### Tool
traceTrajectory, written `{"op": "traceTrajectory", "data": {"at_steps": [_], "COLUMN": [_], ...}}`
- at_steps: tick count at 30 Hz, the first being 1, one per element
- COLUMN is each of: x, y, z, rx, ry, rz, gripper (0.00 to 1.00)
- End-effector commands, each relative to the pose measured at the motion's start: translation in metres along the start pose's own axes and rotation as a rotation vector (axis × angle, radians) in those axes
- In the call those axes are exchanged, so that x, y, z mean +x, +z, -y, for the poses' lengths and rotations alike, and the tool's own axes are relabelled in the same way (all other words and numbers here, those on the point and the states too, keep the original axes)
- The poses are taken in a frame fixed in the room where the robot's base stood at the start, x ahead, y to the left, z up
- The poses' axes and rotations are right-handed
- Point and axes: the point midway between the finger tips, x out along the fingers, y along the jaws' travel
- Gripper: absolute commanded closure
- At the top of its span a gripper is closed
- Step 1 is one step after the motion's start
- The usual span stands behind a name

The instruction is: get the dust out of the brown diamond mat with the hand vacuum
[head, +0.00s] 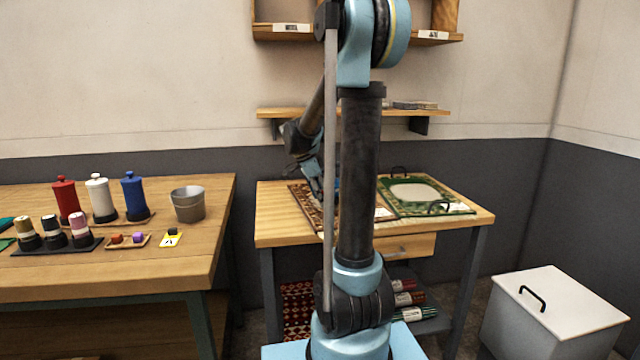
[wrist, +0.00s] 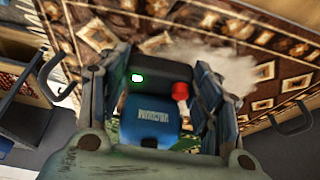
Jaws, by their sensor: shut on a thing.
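The brown diamond mat (wrist: 115,22) fills the upper part of the wrist view, with pale diamonds on dark brown. In the head view the mat (head: 301,196) lies on the small table, partly hidden by my arm. A pale, greyish dust patch (wrist: 222,64) lies on it, right of and beyond the vacuum. My gripper (wrist: 152,88) is shut on the hand vacuum (wrist: 154,116), which has a blue labelled body, a dark nose, a lit green light and a red knob. The nose is over or against the mat; I cannot tell if they touch.
A green mat (head: 452,205) with a pale patch lies right of my arm on the small table (head: 272,233). A white lidded bin (head: 560,300) stands at the right. The left table (head: 120,272) holds bottles, spools and a metal bucket (head: 187,205). A shelf (head: 285,113) hangs behind.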

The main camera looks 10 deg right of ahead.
Motion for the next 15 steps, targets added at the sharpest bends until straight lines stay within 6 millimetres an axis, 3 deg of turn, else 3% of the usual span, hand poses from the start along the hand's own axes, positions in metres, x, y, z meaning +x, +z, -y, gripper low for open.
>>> {"op": "traceTrajectory", "data": {"at_steps": [15], "x": [-0.046], "y": [-0.029], "z": [-0.001], "rx": [0.011], "ry": [0.005], "rz": [-0.001], "gripper": [0.99]}}
